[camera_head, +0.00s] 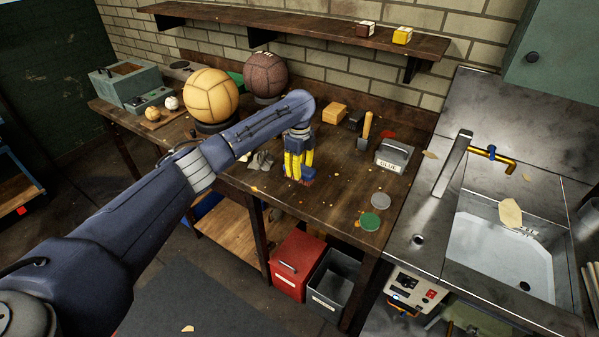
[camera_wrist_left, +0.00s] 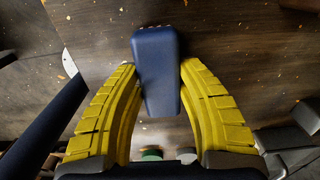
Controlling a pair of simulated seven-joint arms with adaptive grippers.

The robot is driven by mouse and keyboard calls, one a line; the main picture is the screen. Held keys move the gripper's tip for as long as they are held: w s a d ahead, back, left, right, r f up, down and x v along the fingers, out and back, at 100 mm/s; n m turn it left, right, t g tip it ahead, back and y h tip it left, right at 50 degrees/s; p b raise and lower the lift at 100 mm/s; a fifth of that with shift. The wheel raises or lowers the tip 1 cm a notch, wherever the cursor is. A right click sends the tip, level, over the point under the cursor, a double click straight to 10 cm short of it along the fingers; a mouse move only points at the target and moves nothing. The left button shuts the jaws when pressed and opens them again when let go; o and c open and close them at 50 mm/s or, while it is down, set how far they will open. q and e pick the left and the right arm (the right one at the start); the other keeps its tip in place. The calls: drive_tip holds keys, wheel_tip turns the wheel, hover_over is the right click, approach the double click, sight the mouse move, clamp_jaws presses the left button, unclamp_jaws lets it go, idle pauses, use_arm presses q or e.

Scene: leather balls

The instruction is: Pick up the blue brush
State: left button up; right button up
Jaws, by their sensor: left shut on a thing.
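The blue brush (camera_wrist_left: 157,65) is a rounded blue block, seen between the yellow fingers in the left wrist view. My left gripper (camera_head: 299,176) points down over the front middle of the wooden bench, and its yellow fingers (camera_wrist_left: 160,92) are closed on the brush's two sides. In the head view the fingers mostly hide the brush. It is at or close to the bench top; I cannot tell if there is a gap under it. My right gripper does not show.
The wooden bench (camera_head: 335,205) holds a tan ball (camera_head: 211,95), a dark brown ball (camera_head: 266,74), a grey glue box (camera_head: 394,155) and a green-topped tin (camera_head: 370,221). A metal sink (camera_head: 500,250) is at the right. A shelf (camera_head: 300,27) hangs on the back wall.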

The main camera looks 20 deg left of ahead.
use_arm(q)
wheel_tip(320, 180, up, 20)
idle(0.8)
drive_tip(key=o, duration=0.6)
drive_tip(key=c, duration=0.6)
